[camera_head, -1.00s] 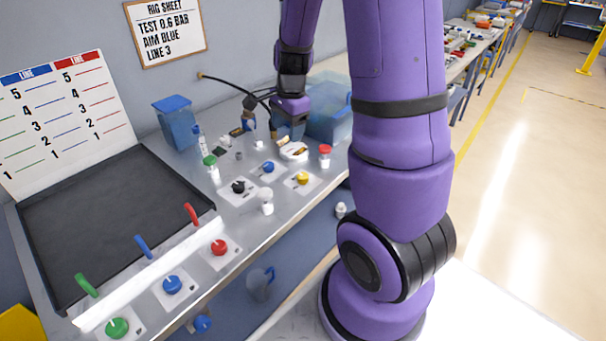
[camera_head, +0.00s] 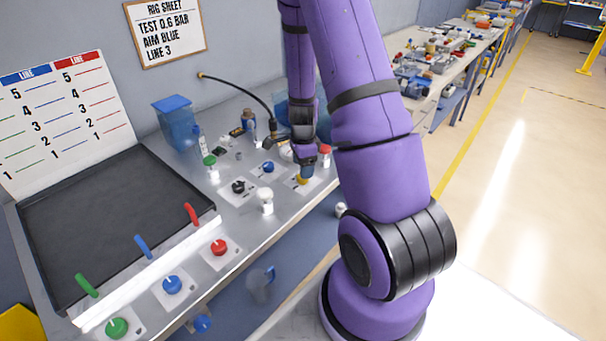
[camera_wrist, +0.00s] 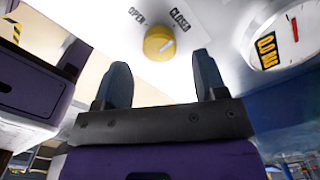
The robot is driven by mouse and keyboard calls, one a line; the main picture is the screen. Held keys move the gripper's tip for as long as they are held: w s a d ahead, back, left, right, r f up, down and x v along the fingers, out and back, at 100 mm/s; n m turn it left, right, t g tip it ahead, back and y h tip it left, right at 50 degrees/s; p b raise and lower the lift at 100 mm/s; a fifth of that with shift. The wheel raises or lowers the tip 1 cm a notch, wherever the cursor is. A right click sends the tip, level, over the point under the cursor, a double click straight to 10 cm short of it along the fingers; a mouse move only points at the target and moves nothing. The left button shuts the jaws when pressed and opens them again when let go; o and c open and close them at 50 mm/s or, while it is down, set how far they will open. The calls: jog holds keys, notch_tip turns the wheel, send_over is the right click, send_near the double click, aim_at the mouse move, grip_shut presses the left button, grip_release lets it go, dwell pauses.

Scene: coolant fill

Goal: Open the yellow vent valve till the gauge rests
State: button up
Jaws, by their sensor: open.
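The yellow vent valve (camera_wrist: 159,42) is a round knob on a white plate with OPEN and CLOSED labels in the wrist view. Its white pointer mark lies toward the CLOSED side. My gripper (camera_wrist: 161,80) is open and empty, its two dark fingers pointing at the knob from a short distance. In the head view the yellow valve (camera_head: 303,180) sits just below my gripper (camera_head: 304,172), which partly hides it. A round white gauge (camera_wrist: 287,38) shows in part at the right of the wrist view; its needle cannot be read clearly.
A red-capped fitting (camera_head: 325,154) stands close to the right of my gripper. A black gooseneck hose (camera_head: 244,91) arches behind.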

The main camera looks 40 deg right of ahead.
jog(key=shift+f, duration=1.8)
jog(key=c, duration=0.9)
